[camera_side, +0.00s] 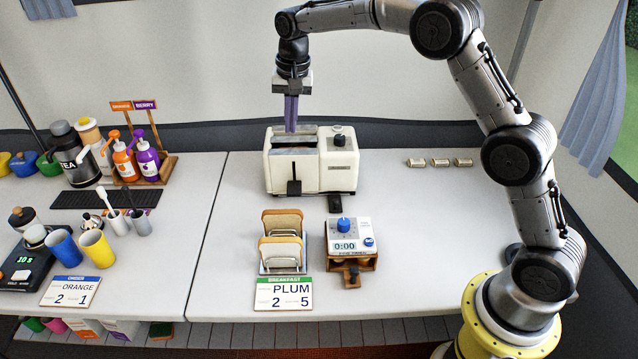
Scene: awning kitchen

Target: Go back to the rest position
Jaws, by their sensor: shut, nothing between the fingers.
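My gripper (291,128) points straight down over the left part of the cream toaster (340,172). Its fingers are shut together with nothing between them. The fingertips are close to the toaster's top slots; I cannot tell whether they are just above or slightly inside. The toaster has a dark lever on its front and a dark knob on top.
In front of the toaster stand a rack (281,244) with bread slices, a timer (347,237) showing 0:00 and a PLUM card (284,293). Pump bottles (125,162), cups (96,247) and a scale (25,262) crowd the left. Small cylinders (440,162) lie right of the toaster.

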